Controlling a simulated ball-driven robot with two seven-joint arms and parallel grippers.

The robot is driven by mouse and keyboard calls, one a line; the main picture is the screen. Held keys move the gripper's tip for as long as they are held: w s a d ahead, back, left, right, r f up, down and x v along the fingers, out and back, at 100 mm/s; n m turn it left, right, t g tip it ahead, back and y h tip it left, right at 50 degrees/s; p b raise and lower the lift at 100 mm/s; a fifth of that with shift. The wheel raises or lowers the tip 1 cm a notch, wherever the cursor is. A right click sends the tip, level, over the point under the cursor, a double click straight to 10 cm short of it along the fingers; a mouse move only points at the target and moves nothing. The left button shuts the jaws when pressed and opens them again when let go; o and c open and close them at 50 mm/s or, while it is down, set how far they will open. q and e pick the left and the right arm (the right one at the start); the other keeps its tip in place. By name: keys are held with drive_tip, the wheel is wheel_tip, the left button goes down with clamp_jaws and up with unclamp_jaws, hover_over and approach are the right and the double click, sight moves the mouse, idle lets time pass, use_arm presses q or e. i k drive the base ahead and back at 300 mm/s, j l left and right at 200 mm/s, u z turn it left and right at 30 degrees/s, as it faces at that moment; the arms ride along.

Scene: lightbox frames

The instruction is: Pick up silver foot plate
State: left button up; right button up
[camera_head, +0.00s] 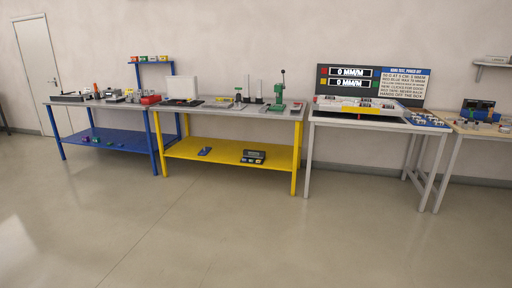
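I cannot pick out a silver foot plate at this distance. Small grey and metallic items (112,95) stand on the blue-legged bench (110,138) at the left, too small to tell apart. The yellow-legged bench (215,150) holds a green press (279,92), a whitish panel (182,87) and small parts. Neither of my grippers is in view.
A grey-legged table (352,121) carries a display board (348,78) reading 0 MM/M. A wooden-topped table (470,130) stands at the right edge. A door (37,72) is at the far left. The floor (240,235) in front is clear.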

sight(240, 105)
drive_tip(key=i, duration=5.05)
